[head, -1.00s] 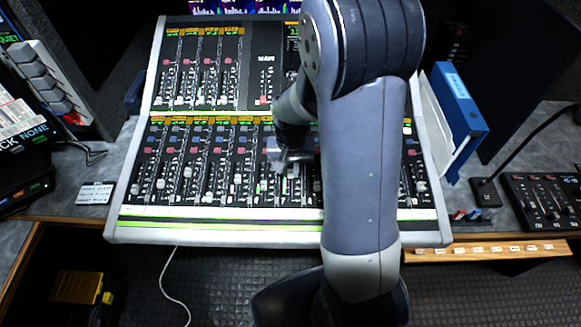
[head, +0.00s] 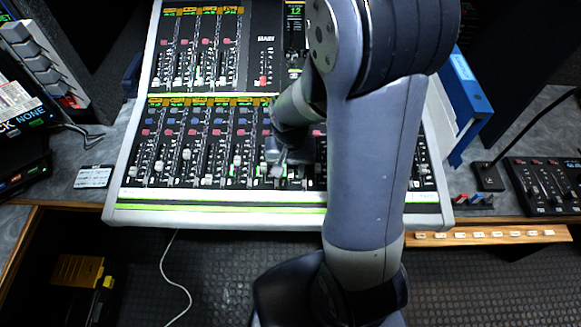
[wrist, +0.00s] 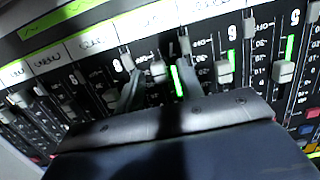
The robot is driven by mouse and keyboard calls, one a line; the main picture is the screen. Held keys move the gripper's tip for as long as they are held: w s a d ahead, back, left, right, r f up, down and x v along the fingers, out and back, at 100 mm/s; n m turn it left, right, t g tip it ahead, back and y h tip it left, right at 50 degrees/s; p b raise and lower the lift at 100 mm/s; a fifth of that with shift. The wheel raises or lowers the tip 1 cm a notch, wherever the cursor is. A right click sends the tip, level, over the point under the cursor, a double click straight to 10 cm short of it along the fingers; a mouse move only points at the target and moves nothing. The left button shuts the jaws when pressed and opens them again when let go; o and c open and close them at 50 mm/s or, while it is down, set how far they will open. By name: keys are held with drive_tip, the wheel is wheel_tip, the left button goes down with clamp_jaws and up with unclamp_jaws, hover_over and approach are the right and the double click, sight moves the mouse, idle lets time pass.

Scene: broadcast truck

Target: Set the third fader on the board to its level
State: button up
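The board (head: 122,205) is a white-framed mixing console with two banks of faders. In its lower bank the third fader from the left (head: 186,155) stands well left of my gripper. I cannot tell whether that is the task's third fader. My gripper (head: 286,163) points down at the lower bank, left of my forearm, which hides part of the board. In the wrist view my gripper (wrist: 156,52) has its two fingers apart, with a grey fader cap (wrist: 157,71) between them. A gap seems to show on both sides of the cap; contact is unclear.
Neighbouring fader caps (wrist: 224,70) stand close beside the fingers, with lit green strips. A blue binder (head: 470,105) is at the board's right. A small fader panel (head: 545,185) lies farther right. A white label card (head: 94,177) lies left.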

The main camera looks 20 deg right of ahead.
sight(291, 172)
drive_tip(key=shift+r, duration=0.1)
wheel_tip(291, 172, up, 11)
drive_tip(key=shift+p, duration=0.3)
drive_tip(key=shift+f, duration=0.25)
wheel_tip(291, 172, down, 10)
drive_tip(key=shift+f+b, duration=0.1)
drive_tip(key=shift+b, duration=0.25)
drive_tip(key=shift+w+f, duration=0.1)
drive_tip(key=shift+f, duration=0.25)
drive_tip(key=shift+w+d+r+p, duration=0.25)
drive_tip(key=shift+w+p, duration=0.05)
drive_tip(key=shift+w, duration=0.3)
drive_tip(key=shift+w+d, duration=0.2)
drive_tip(key=shift+w, duration=0.45)
